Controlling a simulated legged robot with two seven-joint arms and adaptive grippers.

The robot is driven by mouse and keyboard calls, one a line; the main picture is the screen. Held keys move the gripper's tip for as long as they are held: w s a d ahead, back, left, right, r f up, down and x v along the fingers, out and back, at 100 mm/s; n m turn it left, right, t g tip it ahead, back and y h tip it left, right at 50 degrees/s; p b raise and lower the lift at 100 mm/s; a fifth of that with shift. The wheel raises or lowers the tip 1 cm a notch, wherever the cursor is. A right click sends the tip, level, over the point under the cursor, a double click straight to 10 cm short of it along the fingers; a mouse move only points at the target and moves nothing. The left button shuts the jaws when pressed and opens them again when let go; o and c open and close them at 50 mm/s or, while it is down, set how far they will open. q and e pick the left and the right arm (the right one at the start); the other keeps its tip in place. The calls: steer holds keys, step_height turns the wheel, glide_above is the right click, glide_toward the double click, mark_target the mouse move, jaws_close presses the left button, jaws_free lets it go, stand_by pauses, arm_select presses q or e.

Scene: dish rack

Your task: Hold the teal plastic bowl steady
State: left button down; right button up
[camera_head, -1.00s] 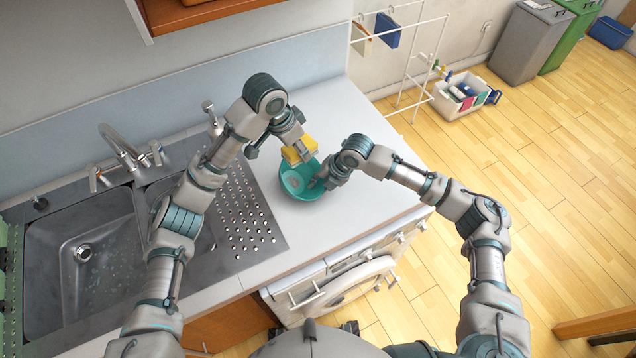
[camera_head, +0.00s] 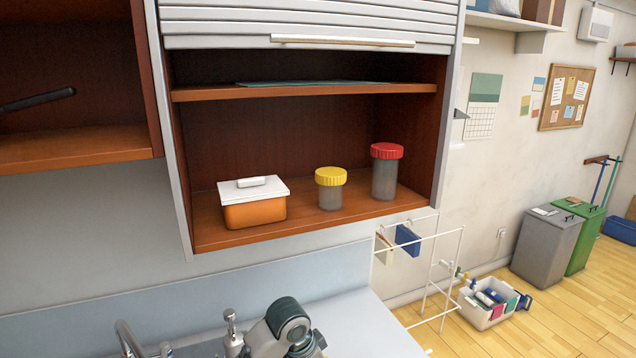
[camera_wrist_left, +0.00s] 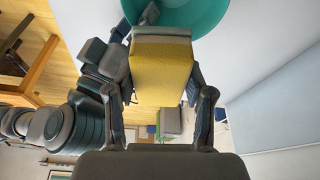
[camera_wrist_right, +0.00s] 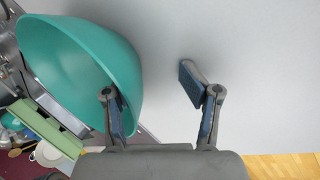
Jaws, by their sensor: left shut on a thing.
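The teal bowl (camera_wrist_right: 75,65) fills the upper left of the right wrist view, its side wall large and near. My right gripper (camera_wrist_right: 152,95) is beside it with fingers spread apart. Its left finger overlaps the bowl's edge; I cannot tell whether it touches. The bowl also shows at the top of the left wrist view (camera_wrist_left: 185,14). There my left gripper (camera_wrist_left: 158,85) is shut on a yellow sponge (camera_wrist_left: 160,68) with a greyish end, close to the bowl. The head view shows neither the bowl nor the grippers, only part of my left arm.
In the head view, an open cupboard (camera_head: 310,90) holds an orange box with white lid (camera_head: 255,205), a yellow-lidded jar (camera_head: 330,190) and a red-lidded jar (camera_head: 386,172). A white drying rack (camera_head: 440,265) and a crate (camera_head: 490,305) stand right.

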steer(key=v, duration=1.1)
steer(key=shift+d+r, duration=0.25)
steer(key=shift+r, duration=0.05)
